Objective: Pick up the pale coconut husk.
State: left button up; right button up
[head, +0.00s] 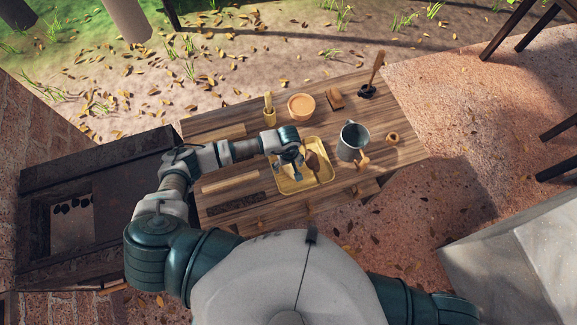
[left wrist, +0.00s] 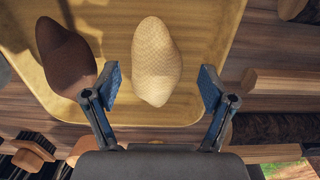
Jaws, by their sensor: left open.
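The pale coconut husk (left wrist: 157,62) is a cream, woven-looking oval lying in the yellow tray (head: 300,186). A dark brown husk (left wrist: 66,58) lies to its left in the left wrist view. In the head view, a brown shape, likely this dark husk (head: 314,161), shows beside my gripper, and the gripper seems to hide the pale one. My left gripper (left wrist: 160,85) is open, its fingers to either side of the pale husk's near end, with visible gaps and no clear contact. The tray also shows in the left wrist view (left wrist: 215,30). My right gripper is out of view.
The wooden table (head: 232,207) also holds a grey mug (head: 352,141) right of the tray, a bowl (head: 301,106), a small cup with a stick (head: 269,112), a brown block (head: 334,101) and a small ring-like item (head: 392,138). Wooden pieces lie left of the tray.

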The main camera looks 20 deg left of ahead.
pick_arm(q)
jog(key=shift+d, duration=0.25)
jog(key=c, duration=1.2)
jog(key=shift+c, duration=0.2)
